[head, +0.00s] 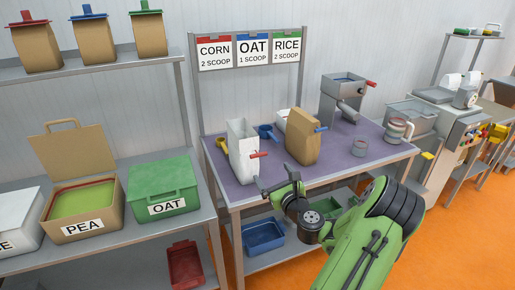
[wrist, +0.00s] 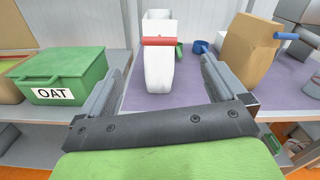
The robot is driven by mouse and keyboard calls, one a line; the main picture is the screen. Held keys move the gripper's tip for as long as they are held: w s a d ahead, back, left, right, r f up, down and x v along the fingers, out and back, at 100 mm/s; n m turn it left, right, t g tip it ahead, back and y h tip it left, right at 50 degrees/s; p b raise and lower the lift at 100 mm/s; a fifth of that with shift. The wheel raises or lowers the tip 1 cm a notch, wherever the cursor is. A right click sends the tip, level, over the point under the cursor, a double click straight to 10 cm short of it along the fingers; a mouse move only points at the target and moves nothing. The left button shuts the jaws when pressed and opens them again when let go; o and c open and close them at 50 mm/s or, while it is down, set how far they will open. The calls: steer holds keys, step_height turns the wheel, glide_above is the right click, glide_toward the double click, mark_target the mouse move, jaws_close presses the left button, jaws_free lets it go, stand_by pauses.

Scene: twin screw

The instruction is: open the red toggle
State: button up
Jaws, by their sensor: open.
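A red toggle (head: 259,155) sticks out from the front of a white upright container (head: 241,158) on the purple-topped table (head: 342,172). In the wrist view the red toggle (wrist: 159,41) lies crosswise on the white container (wrist: 159,68), near the middle top. My gripper (head: 275,180) is open and empty at the table's front edge, in front of and below the toggle, apart from it. In the wrist view the fingers of my gripper (wrist: 162,62) stand wide on either side of the white container, which is farther away.
A tan container (head: 302,140) with a blue toggle (head: 321,129) stands right of the white one. A grey machine (head: 342,95) with another red handle is farther right. A green OAT box (head: 163,190) stands on the left shelf.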

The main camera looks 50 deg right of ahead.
mark_target(259, 156)
steer(key=p+x, duration=0.1)
steer(key=x, duration=1.3)
steer(key=shift+w, duration=0.15)
steer(key=c, duration=1.4)
steer(key=shift+s+a+p, duration=0.3)
steer(key=shift+s+p, duration=0.15)
steer(key=shift+s, duration=0.15)
steer(key=o, duration=1.4)
